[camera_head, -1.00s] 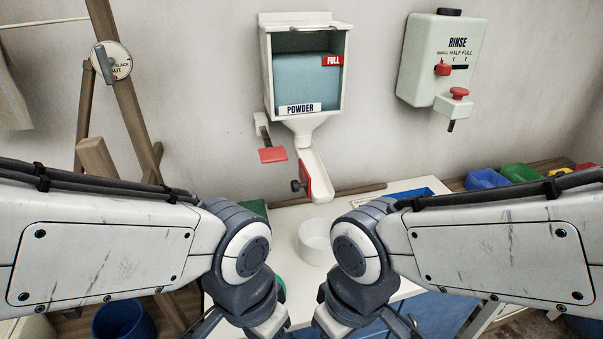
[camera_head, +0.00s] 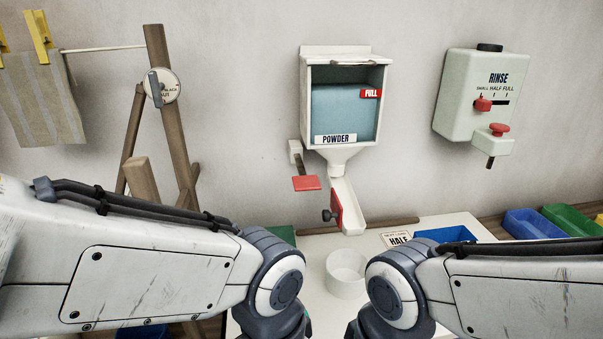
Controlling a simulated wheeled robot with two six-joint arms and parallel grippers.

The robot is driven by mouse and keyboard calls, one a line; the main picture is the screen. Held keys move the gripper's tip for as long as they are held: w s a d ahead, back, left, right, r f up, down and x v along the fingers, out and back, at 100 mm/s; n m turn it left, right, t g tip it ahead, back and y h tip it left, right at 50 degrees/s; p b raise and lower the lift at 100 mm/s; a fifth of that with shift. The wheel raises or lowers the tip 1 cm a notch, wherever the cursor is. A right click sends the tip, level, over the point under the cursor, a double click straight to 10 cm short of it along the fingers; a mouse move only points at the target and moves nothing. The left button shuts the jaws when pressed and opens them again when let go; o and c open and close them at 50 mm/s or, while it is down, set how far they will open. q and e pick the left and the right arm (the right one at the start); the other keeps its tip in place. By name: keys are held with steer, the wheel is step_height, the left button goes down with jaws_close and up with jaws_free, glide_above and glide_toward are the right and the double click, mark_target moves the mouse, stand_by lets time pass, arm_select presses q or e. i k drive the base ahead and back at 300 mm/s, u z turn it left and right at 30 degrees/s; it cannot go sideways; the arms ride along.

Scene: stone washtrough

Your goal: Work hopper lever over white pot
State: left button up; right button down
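The powder hopper (camera_head: 343,98) hangs on the wall, with a "POWDER" label, a red "FULL" tag and blue-grey contents behind its front. Its lever (camera_head: 306,183) has a red paddle and sticks out below the hopper's left side. A chute (camera_head: 349,209) with a red plate and a dark knob slopes down from the funnel. The white pot (camera_head: 346,274) stands on the white table below the chute's mouth, between my two arms. Both arms reach in from the sides, below the lever. Both grippers are below the bottom edge, out of view.
A rinse dispenser (camera_head: 483,101) with red controls hangs at right. A "HALF" card (camera_head: 399,238) and a blue tray (camera_head: 446,234) lie behind the pot. Blue (camera_head: 533,224) and green bins stand farther right. A wooden frame with a dial (camera_head: 162,87) stands at left. Wall space between the fixtures is clear.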

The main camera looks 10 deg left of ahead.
mark_target(303, 182)
steer(key=z, duration=0.55)
steer(key=k, duration=0.65)
steer(key=z, duration=0.6)
steer(key=i, duration=1.05)
steer(key=u, duration=0.6)
